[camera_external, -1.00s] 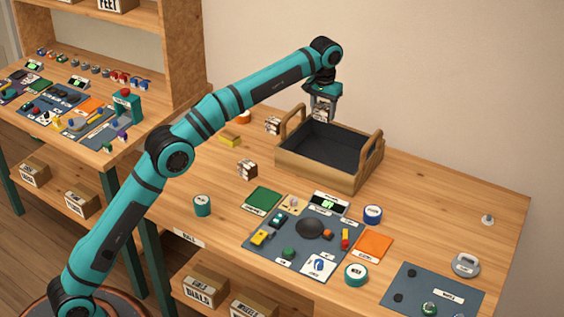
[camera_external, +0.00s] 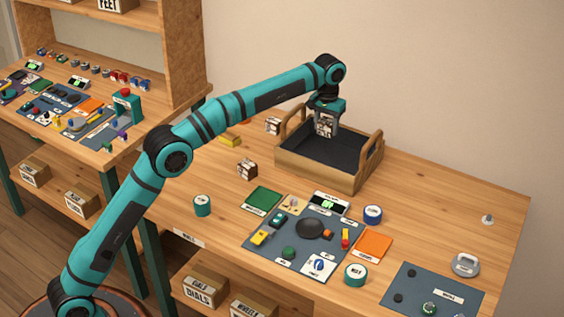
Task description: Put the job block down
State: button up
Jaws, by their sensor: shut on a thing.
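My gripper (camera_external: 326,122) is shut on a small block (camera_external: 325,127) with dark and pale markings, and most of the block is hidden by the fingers. It is over the back part of the wooden tray (camera_external: 318,173), which has a dark lining and two handles. I cannot tell whether the block touches the tray floor. Two similar marked blocks stand on the table: one (camera_external: 273,125) left of the tray's back corner, and one (camera_external: 247,169) left of its front.
A yellow block (camera_external: 229,140) lies left of the tray. In front are a dark mat (camera_external: 262,241) with several small parts, a green card (camera_external: 263,199), an orange card (camera_external: 373,246) and several round tins. The table right of the tray is mostly clear.

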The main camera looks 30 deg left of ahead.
aim_at(324, 158)
notch_tip(324, 158, down, 10)
jog(key=shift+r, duration=0.15)
dwell(0.4)
jog(key=o, duration=1)
notch_tip(324, 158, up, 12)
dwell(0.3)
